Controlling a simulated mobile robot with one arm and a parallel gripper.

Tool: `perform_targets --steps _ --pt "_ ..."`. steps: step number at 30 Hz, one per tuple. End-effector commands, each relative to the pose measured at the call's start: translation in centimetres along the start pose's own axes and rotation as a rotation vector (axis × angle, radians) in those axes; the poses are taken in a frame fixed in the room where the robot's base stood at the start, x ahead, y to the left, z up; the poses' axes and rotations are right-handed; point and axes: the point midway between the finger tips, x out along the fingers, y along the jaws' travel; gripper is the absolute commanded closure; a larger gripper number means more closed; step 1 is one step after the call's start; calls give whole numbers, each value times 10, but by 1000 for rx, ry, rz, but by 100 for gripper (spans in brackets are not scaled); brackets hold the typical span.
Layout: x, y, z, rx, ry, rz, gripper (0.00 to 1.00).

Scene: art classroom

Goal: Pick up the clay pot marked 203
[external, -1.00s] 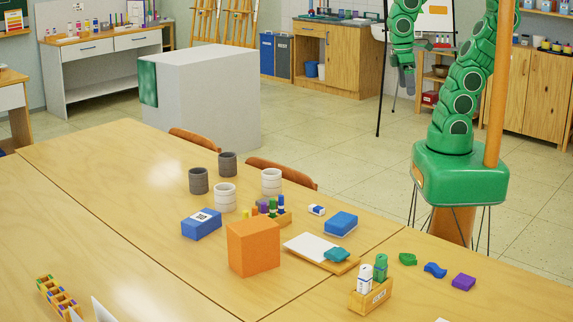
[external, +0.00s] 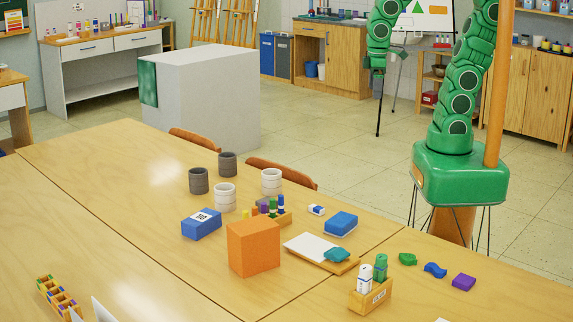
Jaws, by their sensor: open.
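Two dark grey pots, one at the left (external: 199,182) and one farther back (external: 228,165), stand upright on the wooden table (external: 110,190). Two white ribbed pots, one nearer (external: 225,198) and one to the right (external: 271,182), stand beside them. No number can be read on any of the four, so I cannot tell which is 203. My gripper (external: 378,70) hangs open and empty beyond the table's far edge, up and right of the pots and well apart from them.
A blue labelled box (external: 201,224), an orange block (external: 254,246) and a rack of coloured pieces (external: 283,218) crowd the near side of the pots. Chair backs (external: 284,172) stand at the far edge. The table left of the pots is clear.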

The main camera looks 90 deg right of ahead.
Motion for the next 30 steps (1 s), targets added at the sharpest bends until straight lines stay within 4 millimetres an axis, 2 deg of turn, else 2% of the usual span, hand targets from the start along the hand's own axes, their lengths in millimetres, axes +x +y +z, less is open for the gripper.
perform_targets --steps 3,15,30 --pt "12 14 -37 11 55 31 5" --pt "50 52 -158 2 276 103 5" --pt "108 80 -286 -67 541 125 5"
